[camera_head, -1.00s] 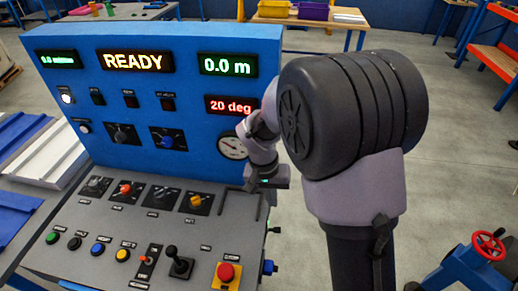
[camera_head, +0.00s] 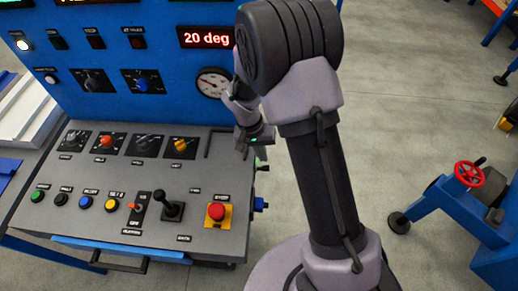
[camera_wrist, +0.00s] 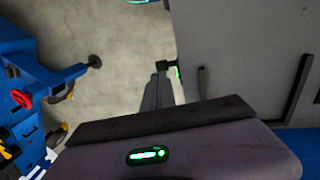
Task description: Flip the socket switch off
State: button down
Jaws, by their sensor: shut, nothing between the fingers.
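The blue and grey control panel (camera_head: 130,180) stands left of my arm in the head view. On its right side are a blue socket (camera_head: 260,204) and a small dark fitting (camera_head: 262,168); I cannot tell which part is the socket switch. My gripper (camera_head: 262,153) is beside the panel's right edge, shut and empty, its tips small and partly unclear. In the wrist view the shut fingers (camera_wrist: 157,90) point toward a small black fitting with green (camera_wrist: 168,64) at the panel's edge. I cannot tell whether they touch.
A red emergency button (camera_head: 215,212) and a black joystick (camera_head: 173,210) sit on the console. A dark bar handle (camera_head: 208,142) is near its right edge. A blue stand with a red handwheel (camera_head: 469,174) is at the right. The floor between is clear.

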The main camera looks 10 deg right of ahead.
aim_at(267, 168)
jog(key=b+x, duration=0.2)
jog(key=x, duration=0.3)
jog(key=shift+s+y+p, duration=0.2)
jog(key=shift+y+p, duration=0.2)
jog(key=shift+p, duration=0.2)
jog(key=shift+s+y+p, duration=0.1)
jog(key=shift+y+p, duration=0.3)
jog(key=shift+p, duration=0.05)
jog(key=shift+d+t+y+p, duration=0.25)
jog(key=shift+t+y+p, duration=0.05)
jog(key=shift+y, duration=0.1)
jog(key=shift+d, duration=0.45)
jog(key=shift+r, duration=0.15)
